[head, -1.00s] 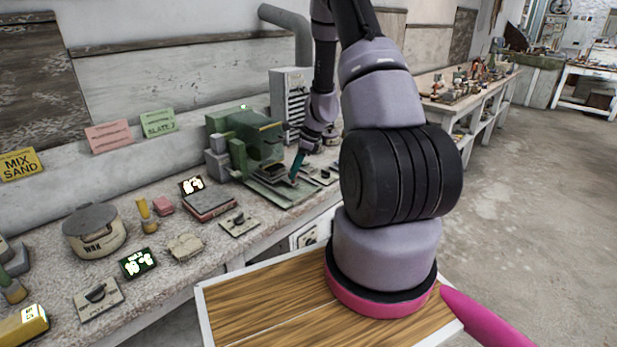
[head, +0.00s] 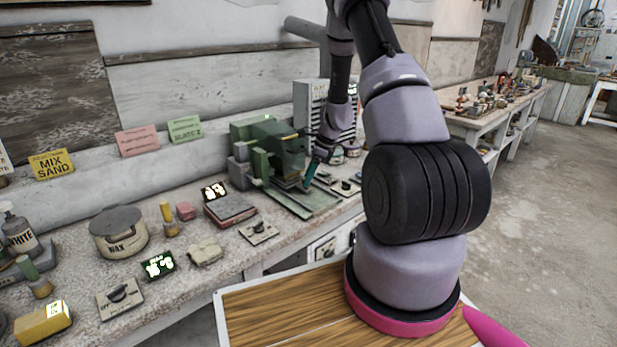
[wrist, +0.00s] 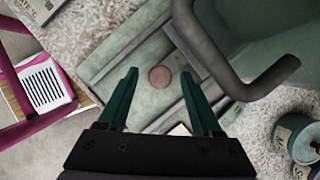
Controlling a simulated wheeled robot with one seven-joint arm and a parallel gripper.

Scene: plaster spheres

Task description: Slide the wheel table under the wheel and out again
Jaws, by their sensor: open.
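A green machine (head: 275,148) stands on the bench in the head view, with a flat green table and base (head: 312,206) at its front. The wrist view looks down on the grey-green table (wrist: 150,52), which bears a small reddish-brown disc (wrist: 160,77). My gripper (wrist: 158,75) is open, its two teal fingers on either side of the disc in that view. I cannot tell its height above the table. It also shows in the head view (head: 311,172), at the machine's front. I cannot make out the wheel clearly; the machine's housing may hide it.
A dark curved bar (wrist: 250,92) lies close right of my fingers in the wrist view, with small jars (wrist: 292,138) beyond. Switch plates (head: 259,232), a wax tin (head: 119,240) and a yellow block (head: 43,322) crowd the bench. The floor (head: 540,200) at right is clear.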

